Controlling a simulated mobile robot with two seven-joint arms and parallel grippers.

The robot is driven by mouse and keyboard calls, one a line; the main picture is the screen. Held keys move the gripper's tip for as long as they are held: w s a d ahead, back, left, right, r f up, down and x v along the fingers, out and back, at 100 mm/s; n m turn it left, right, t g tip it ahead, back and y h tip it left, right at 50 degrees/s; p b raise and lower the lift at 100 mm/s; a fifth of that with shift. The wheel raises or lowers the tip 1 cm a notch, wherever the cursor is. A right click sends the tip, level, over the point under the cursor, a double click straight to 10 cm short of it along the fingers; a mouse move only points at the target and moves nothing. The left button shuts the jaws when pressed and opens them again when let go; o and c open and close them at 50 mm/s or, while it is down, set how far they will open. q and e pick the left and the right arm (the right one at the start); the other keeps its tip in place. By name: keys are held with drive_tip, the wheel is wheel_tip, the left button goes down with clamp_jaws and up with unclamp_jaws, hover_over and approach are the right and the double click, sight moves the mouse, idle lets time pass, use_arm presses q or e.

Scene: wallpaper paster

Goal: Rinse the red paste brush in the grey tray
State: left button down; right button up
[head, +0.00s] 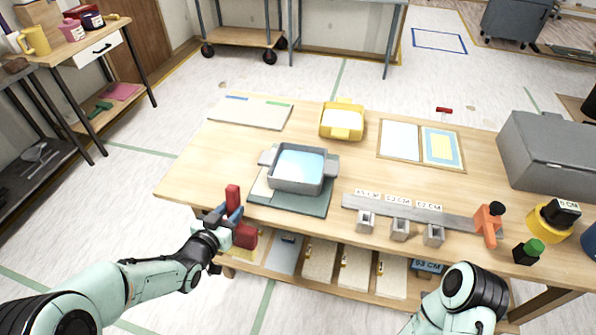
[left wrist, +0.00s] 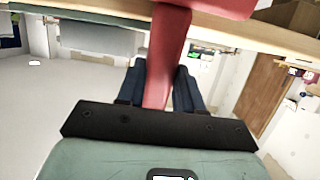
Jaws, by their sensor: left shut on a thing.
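The red paste brush (head: 244,236) is held in my left gripper (head: 229,214), just off the table's front left edge. Its red handle sticks up above the fingers, and its wider red part is below and to the right of them. In the left wrist view the red brush (left wrist: 168,55) passes between the two dark blue fingers of the left gripper (left wrist: 162,75), which are shut on it. The grey tray (head: 298,187) holds light blue water and stands behind and right of the brush, apart from it. My right arm shows at the lower right, without its gripper.
The tray stands on a dark mat (head: 303,205) on the wooden table (head: 200,170). A yellow tray (head: 342,134) is behind it. A grey rail (head: 380,206) with several metal holders, an orange tool (head: 488,224) and a grey box (head: 555,150) are to the right.

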use_arm(q)
drive_tip(key=c, duration=1.8)
unclamp_jaws()
clamp_jaws()
